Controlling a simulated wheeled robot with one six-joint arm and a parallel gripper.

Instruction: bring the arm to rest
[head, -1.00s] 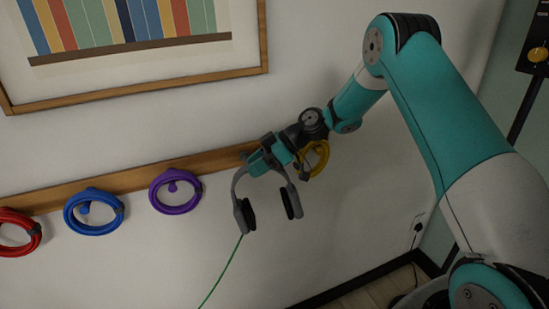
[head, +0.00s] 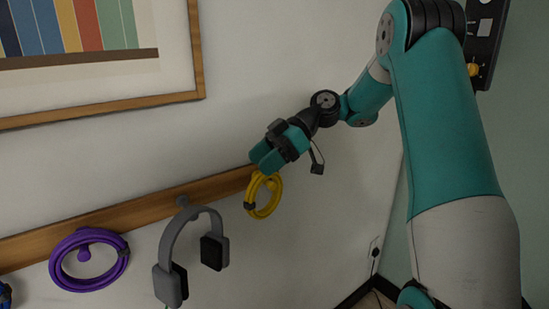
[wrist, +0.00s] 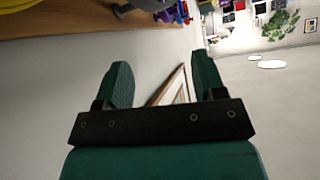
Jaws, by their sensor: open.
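My gripper (head: 264,158) is at the middle of the head view, in front of the wall and just above a yellow cable coil. In the wrist view its two teal fingers (wrist: 163,88) stand apart with nothing between them. Grey headphones (head: 190,240) hang from a peg on the wooden rail, down and left of my gripper and apart from it.
The wooden rail (head: 145,215) runs along the wall. It carries a purple coil (head: 60,268) at left and the yellow coil (head: 262,212) under my gripper. A framed striped picture (head: 202,60) hangs above. A control panel (head: 487,40) is at upper right.

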